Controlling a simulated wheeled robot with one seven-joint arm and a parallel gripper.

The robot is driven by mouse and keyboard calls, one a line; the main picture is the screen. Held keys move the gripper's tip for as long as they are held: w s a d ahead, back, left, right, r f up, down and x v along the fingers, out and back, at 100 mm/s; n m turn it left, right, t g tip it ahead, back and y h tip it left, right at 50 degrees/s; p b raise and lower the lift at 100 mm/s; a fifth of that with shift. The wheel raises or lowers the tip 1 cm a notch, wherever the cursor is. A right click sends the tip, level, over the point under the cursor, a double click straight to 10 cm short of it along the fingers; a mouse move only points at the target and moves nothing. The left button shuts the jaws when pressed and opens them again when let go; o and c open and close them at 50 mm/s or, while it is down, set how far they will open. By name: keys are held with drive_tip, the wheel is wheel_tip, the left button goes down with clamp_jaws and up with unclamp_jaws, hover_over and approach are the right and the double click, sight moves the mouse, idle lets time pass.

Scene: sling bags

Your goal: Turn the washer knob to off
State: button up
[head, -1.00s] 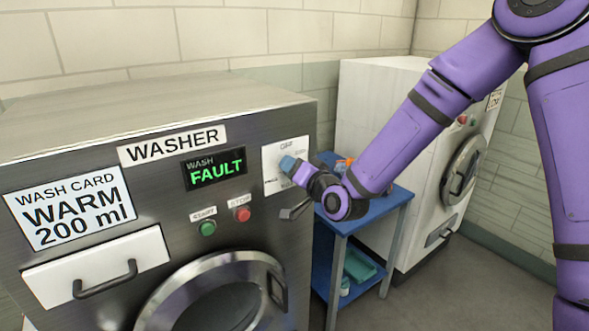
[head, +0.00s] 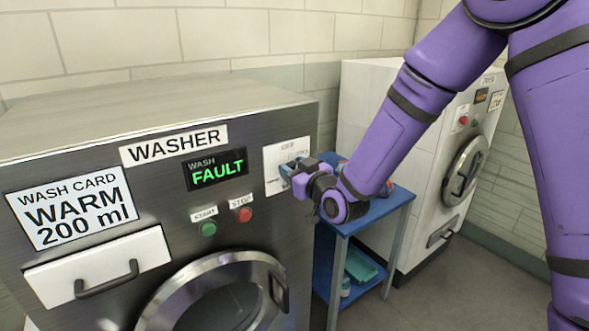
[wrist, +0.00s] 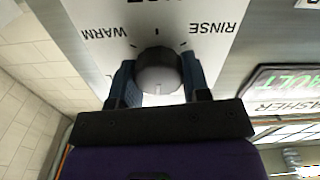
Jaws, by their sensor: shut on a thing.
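The washer (head: 160,140) fills the left of the head view, with WASH FAULT on its display (head: 216,169). Its white dial plate (head: 279,156) is partly covered by my gripper (head: 292,170), which hides the knob there. In the wrist view the round grey knob (wrist: 158,68) sits between the two blue fingers of my gripper (wrist: 160,84), which is shut on its sides. The dial plate (wrist: 210,55) appears upside down there, with WARM at left and RINSE at right. A faint pale line on the knob points to the picture's bottom; the label on that side is hidden.
Green start (head: 208,228) and red stop (head: 244,214) buttons sit left of and below my gripper. A blue cart (head: 375,220) with small items stands between the washer and a white machine (head: 375,110). Grey floor is open at lower right.

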drive_tip(key=shift+f+n, duration=0.1)
drive_tip(key=shift+n, duration=0.5)
drive_tip(key=o, duration=0.9)
drive_tip(key=shift+o, duration=0.2)
drive_tip(key=v, duration=1)
drive_tip(key=shift+s+d, duration=0.25)
drive_tip(key=shift+s, duration=0.1)
